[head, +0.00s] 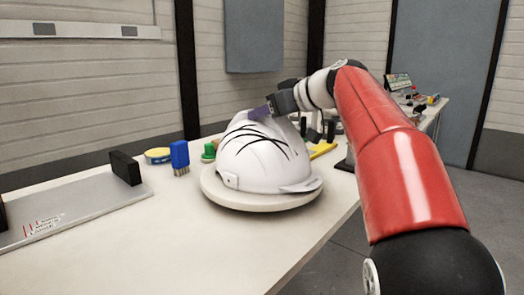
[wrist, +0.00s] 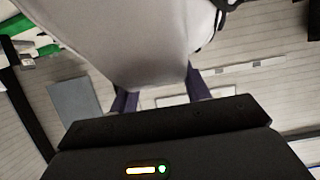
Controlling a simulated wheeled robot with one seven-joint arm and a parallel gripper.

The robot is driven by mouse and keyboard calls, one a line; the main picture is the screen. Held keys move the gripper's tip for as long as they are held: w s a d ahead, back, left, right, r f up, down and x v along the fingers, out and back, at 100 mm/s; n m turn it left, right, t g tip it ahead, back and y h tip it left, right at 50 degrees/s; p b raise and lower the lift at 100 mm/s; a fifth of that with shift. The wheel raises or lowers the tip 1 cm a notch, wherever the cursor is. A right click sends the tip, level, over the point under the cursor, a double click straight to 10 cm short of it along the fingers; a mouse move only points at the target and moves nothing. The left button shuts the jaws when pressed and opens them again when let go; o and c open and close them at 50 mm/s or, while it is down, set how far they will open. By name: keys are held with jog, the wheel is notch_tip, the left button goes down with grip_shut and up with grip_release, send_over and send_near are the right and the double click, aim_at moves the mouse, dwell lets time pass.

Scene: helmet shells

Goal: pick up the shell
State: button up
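The white helmet shell (head: 262,160), with curved black lines on its side, sits upright on a round pale stand (head: 262,203) on the table. My gripper (head: 258,112) is at the top of the shell, its purple finger against or very near the crown. In the wrist view the shell (wrist: 135,40) fills the upper middle. The two purple fingers of my gripper (wrist: 160,95) are apart, one at each side of the shell's rounded end. The shell hides part of the fingers, and contact is unclear.
A blue brush (head: 180,157), a yellow tape roll (head: 158,155) and green items (head: 209,150) stand left of the shell. A grey panel (head: 75,208) with black blocks lies on the table (head: 190,250) at left. The front of the table is clear.

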grip_shut()
